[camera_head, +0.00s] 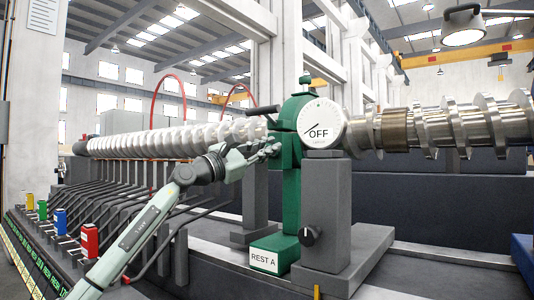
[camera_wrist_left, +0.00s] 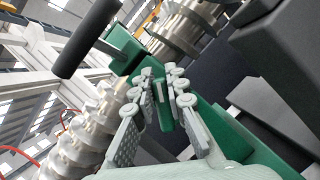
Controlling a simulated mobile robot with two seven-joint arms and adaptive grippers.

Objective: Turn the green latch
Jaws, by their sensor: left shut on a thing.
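The green latch (camera_head: 287,118) sits at the top of the green REST A stand (camera_head: 291,195), with a dark handle (camera_head: 262,111) sticking out to the left. In the left wrist view the black handle (camera_wrist_left: 88,38) is at upper left, above my fingers and apart from them. My left gripper (camera_head: 272,145) is at the left side of the stand, just below the handle. In the left wrist view its fingers (camera_wrist_left: 163,82) close around a green part, largely hidden between them; I cannot tell exactly which piece. My right gripper is not in view.
A white round dial (camera_head: 320,128) reading OFF is right of the latch on a grey post (camera_head: 327,205). Steel screws run left (camera_head: 165,139) and right (camera_head: 455,125). Several coloured blocks, including a red one (camera_head: 89,241), and dark levers stand at lower left.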

